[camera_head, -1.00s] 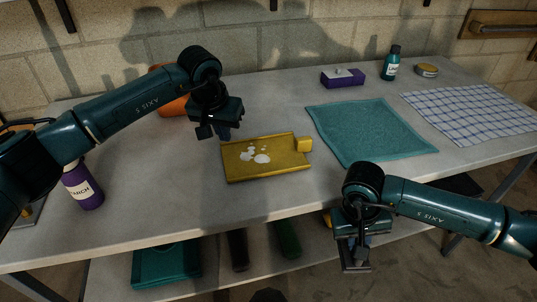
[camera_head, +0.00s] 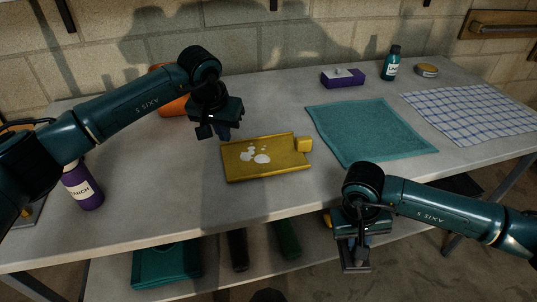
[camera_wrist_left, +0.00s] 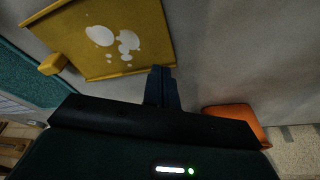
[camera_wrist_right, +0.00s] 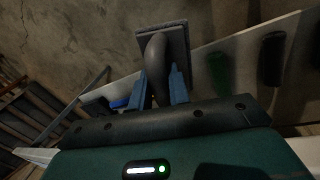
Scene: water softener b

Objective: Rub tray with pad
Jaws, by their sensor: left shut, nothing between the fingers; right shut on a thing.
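The yellow tray (camera_head: 290,168) lies on the table with several white spots on its surface and a block-like handle at its right end. It also shows in the left wrist view (camera_wrist_left: 75,35). My left gripper (camera_head: 226,134) is shut and empty, just beyond the tray's far left corner. My right gripper (camera_head: 360,240) is shut on the handle of a grey pad (camera_wrist_right: 175,35). The pad hangs in front of the table's near edge, apart from the tray. The pad's rubbing face is hidden.
A teal cloth (camera_head: 370,130) lies right of the tray, with a checked cloth (camera_head: 475,113) beyond it. A purple bottle (camera_head: 83,187) stands at left, an orange object (camera_head: 172,104) behind my left arm. A purple box (camera_head: 343,79) and green bottle (camera_head: 391,65) stand at the back.

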